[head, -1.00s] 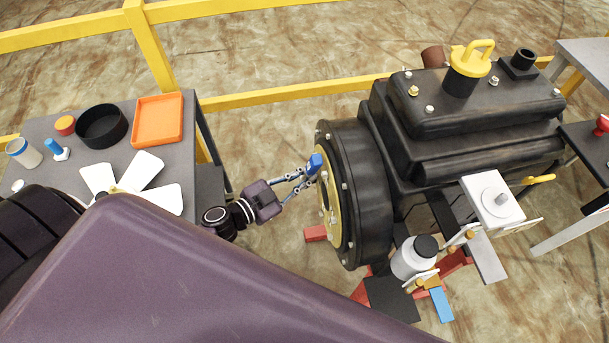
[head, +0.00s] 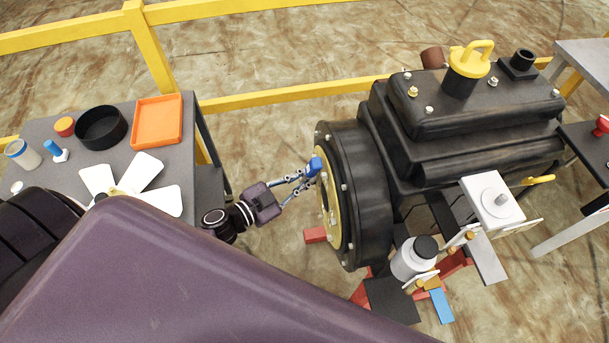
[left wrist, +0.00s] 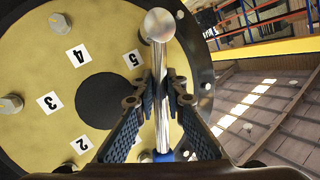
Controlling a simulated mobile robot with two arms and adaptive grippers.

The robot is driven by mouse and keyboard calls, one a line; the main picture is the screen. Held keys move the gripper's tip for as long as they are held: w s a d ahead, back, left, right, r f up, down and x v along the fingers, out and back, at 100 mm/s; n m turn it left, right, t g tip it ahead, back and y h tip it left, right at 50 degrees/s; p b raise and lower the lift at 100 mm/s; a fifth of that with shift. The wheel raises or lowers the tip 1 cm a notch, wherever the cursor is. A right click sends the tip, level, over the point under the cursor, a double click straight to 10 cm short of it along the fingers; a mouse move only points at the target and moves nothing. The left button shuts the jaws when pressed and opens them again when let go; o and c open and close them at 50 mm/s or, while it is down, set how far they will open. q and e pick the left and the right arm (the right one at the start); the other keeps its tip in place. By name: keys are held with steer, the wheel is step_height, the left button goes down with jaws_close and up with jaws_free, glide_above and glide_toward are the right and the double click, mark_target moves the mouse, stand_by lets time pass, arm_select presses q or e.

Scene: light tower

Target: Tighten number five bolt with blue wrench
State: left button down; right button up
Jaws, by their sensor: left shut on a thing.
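The blue wrench (head: 314,166) shows in the head view as a small blue piece at my left gripper's fingertips, close to the yellow plate (head: 322,205) on the engine's round end. In the left wrist view, its shiny silver shaft (left wrist: 161,85) with a rounded end runs between the fingers of my left gripper (left wrist: 160,92), which is shut on it. A blue part shows low on the shaft. The number 5 label (left wrist: 133,60) is just left of the shaft. The number five bolt cannot be made out; the wrench's rounded end may cover it. My right gripper is not in view.
The black engine (head: 470,140) stands at the right. A grey table (head: 75,135) at the left bears an orange tray (head: 158,120), a black round pan (head: 101,127) and a white fan (head: 145,172). A yellow rail (head: 290,95) runs behind. Labels 4, 3 and 2 mark other bolts.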

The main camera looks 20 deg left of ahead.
arm_select(q)
steer(key=shift+w+d+r, duration=0.1)
steer(key=shift+d+r, duration=0.1)
steer(key=shift+r, duration=0.05)
steer(key=shift+s+a+f, duration=0.1)
steer(key=shift+s+a, duration=0.15)
steer(key=shift+a, duration=0.2)
steer(key=s+a, duration=0.1)
steer(key=a, duration=0.1)
steer(key=s+a, duration=0.2)
steer(key=shift+a, duration=0.1)
stand_by(0.6)
